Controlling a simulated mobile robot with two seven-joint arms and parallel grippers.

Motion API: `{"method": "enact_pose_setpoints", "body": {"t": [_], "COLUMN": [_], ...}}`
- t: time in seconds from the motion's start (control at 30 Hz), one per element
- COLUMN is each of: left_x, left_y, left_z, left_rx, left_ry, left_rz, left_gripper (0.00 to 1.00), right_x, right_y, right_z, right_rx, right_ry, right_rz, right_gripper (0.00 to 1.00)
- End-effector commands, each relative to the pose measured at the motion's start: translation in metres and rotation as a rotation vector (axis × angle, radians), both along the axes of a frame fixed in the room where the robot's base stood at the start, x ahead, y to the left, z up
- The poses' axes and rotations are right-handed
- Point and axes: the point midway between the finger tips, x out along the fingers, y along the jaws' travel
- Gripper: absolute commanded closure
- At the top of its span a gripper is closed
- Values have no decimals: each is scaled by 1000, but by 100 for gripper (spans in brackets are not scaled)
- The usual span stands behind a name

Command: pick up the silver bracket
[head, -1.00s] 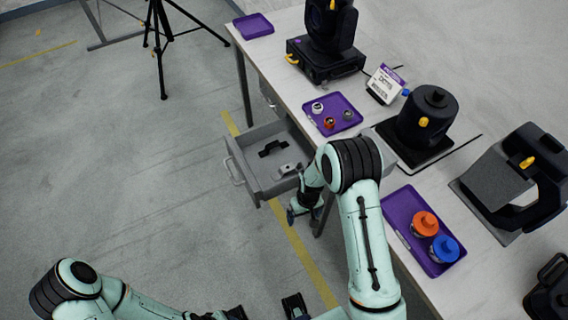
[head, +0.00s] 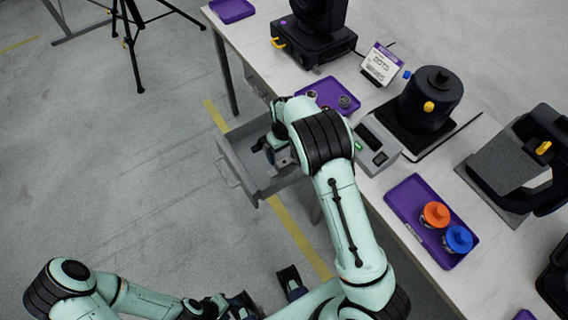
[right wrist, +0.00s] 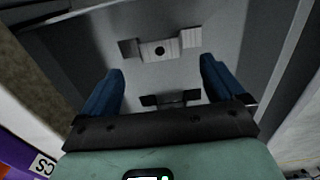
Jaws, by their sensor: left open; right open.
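The silver bracket (right wrist: 160,48) lies on the drawer floor in the right wrist view, a light grey piece with a dark hole in its middle. A darker bracket (right wrist: 170,98) lies nearer the palm, between the fingers in the picture. My right gripper (right wrist: 162,66) is open and empty, pointing down into the open grey drawer (head: 232,165). The silver bracket appears just beyond its fingertips in that view. In the head view my right gripper (head: 270,148) and arm hide most of the drawer's contents. My left gripper (head: 266,291) is open and empty, low in the head view, away from the drawer.
The drawer walls stand close around my right gripper. The table above holds a purple tray (head: 410,228) with orange and blue capped items, another purple tray (head: 325,92), a grey device (head: 376,148) and black stage lights (head: 428,100).

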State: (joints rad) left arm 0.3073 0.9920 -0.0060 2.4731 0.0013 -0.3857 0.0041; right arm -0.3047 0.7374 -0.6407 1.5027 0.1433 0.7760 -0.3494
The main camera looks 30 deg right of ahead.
Motion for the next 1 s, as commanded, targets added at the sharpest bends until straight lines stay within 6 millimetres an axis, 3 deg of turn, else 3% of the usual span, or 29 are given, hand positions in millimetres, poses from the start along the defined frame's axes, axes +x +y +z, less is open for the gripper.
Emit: {"method": "enact_pose_setpoints", "body": {"t": [0.4,0.7,0.9,1.0], "left_x": [0,0,0,0], "left_y": [0,0,0,0], "left_z": [-2,-2,-2,-2], "left_rx": [0,0,0,0], "left_ry": [0,0,0,0], "left_rz": [0,0,0,0], "left_gripper": [57,57,57,57], "right_x": [-5,-4,-4,-4], "right_y": [0,0,0,0], "right_z": [-50,-54,-54,-53], "right_rx": [-1,0,0,0], "right_ry": [1,0,0,-1], "right_rz": [0,0,0,0], "right_gripper": [5,5,69,70]}}
